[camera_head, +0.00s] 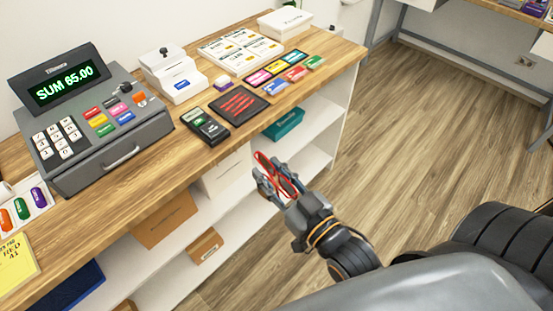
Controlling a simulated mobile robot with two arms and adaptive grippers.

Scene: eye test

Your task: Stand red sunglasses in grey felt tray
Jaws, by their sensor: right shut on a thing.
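The red sunglasses (268,166) are in my right gripper (277,181), which is shut on them in front of the counter's edge, over the floor side of the open shelves. Fingers hide part of the frame. A dark flat square (225,110) with red stripes lies on the counter beyond the gripper. I cannot tell whether it is the grey felt tray; no other grey felt tray can be made out. My left gripper is not in view.
The wooden counter (160,180) holds a cash register (110,150), a card terminal (205,126), a white dispenser (172,75), a price sheet (240,52) and several coloured cards. Boxes and a teal bin (283,124) sit on shelves below. Floor at right is clear.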

